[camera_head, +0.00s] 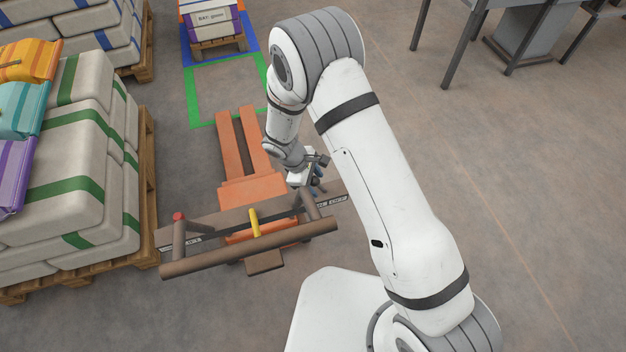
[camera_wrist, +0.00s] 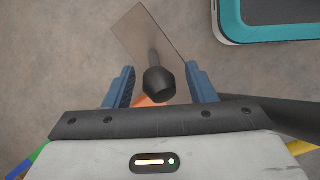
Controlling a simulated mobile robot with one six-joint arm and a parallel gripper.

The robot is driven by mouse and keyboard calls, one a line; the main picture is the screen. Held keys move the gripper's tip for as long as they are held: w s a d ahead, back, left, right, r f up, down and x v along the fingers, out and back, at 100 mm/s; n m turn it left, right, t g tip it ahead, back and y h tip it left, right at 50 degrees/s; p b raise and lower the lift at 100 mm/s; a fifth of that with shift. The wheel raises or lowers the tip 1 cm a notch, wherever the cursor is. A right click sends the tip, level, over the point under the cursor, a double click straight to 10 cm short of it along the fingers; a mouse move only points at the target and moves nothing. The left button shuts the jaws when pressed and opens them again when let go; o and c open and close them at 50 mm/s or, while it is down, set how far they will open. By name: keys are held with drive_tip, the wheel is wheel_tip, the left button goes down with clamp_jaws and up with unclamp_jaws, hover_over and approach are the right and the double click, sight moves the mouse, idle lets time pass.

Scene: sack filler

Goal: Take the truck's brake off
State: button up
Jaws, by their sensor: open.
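The orange truck (camera_head: 252,192) stands on the floor with two forks pointing to the back. A brown handle frame (camera_head: 250,250) crosses its near end, with a yellow lever (camera_head: 255,223) in the middle and a red knob (camera_head: 178,216) at its left. My gripper (camera_head: 318,182) is at the truck's right side, partly hidden by my arm. In the wrist view my gripper (camera_wrist: 160,82) is open. A dark knob on a short stem (camera_wrist: 159,85) shows between its blue fingers, with a gap on both sides. Whether this is the brake is not marked; its depth between the fingers is unclear.
A pallet of stacked sacks (camera_head: 75,190) stands close at the truck's left. A green floor outline (camera_head: 192,100) surrounds the fork tips. A loaded pallet (camera_head: 215,30) stands behind it. Grey table legs (camera_head: 450,45) are at the back right. The floor at right is clear.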

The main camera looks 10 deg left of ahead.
drive_tip(key=shift+c, duration=0.5)
clamp_jaws()
drive_tip(key=shift+a, duration=0.15)
